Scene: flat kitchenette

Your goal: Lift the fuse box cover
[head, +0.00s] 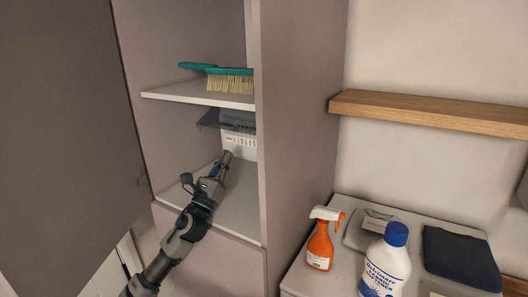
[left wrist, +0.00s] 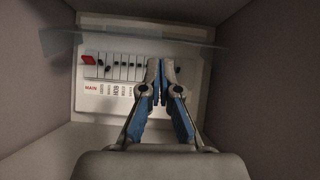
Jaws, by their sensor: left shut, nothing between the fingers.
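The fuse box (head: 240,141) is a white panel on the back wall of the cabinet's lower compartment. In the left wrist view, the fuse box (left wrist: 110,105) shows a red main switch and a row of dark switches. Its grey see-through cover (head: 209,118) sticks out from the top of the box, raised, leaving the switches uncovered. The cover (left wrist: 120,42) crosses the upper part of the left wrist view as a pale band. My left gripper (head: 226,157) is shut and empty, in front of the box and below the cover. Its blue-sided fingers (left wrist: 161,82) hide some switches. My right gripper is out of view.
A shelf (head: 190,91) above the box holds a green brush (head: 230,80). Cabinet walls stand close on both sides of my left gripper. A counter at right holds an orange spray bottle (head: 320,243), a white bottle (head: 387,264) and dark cloth (head: 459,258).

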